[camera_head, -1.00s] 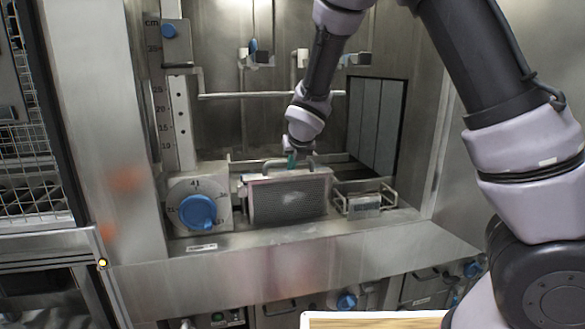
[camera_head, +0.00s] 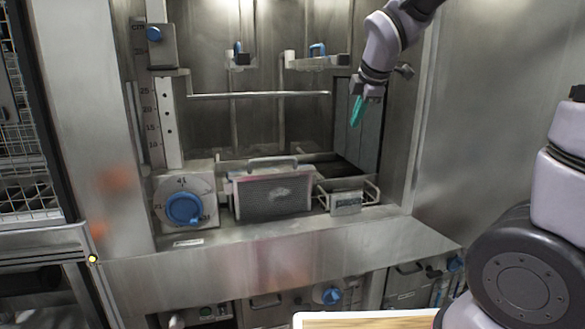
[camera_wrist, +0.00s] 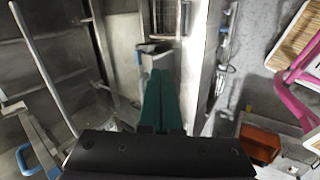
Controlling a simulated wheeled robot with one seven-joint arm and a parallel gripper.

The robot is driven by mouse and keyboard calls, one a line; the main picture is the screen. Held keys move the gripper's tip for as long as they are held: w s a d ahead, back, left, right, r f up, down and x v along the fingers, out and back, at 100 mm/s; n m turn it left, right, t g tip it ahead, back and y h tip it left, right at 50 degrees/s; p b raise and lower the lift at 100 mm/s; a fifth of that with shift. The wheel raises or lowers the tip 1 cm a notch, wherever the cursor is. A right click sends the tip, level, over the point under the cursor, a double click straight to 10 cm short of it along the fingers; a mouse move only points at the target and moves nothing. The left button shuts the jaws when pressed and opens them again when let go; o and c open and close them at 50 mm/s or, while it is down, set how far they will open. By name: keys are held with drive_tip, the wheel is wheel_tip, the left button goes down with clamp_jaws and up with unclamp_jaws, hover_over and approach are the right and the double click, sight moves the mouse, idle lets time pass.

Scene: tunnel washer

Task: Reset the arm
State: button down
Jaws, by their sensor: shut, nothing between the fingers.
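My gripper (camera_head: 357,111) has teal fingers and hangs in the air in the upper right of the washer bay in the head view. It is well above and to the right of the mesh filter box. In the wrist view the two teal fingers (camera_wrist: 162,100) lie close together with nothing between them. The arm comes in from the top right, and part of it is outside the head view.
A mesh filter box with a handle (camera_head: 272,194) sits on the steel ledge, with a small wire holder (camera_head: 347,200) to its right. A blue dial (camera_head: 184,208) is at left. A horizontal rail (camera_head: 260,95) crosses the bay. A wooden-topped surface (camera_head: 370,321) is in front.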

drive_tip(key=s+d+r+m, duration=0.2)
drive_tip(key=s+d+m, duration=0.2)
drive_tip(key=s+m, duration=0.5)
drive_tip(key=s+d+r+m, duration=0.2)
drive_tip(key=s+d+m, duration=0.3)
drive_tip(key=s+m, duration=0.5)
drive_tip(key=m, duration=0.4)
drive_tip(key=shift+r+m+y, duration=0.3)
drive_tip(key=shift+r, duration=0.1)
drive_tip(key=shift+a, duration=0.1)
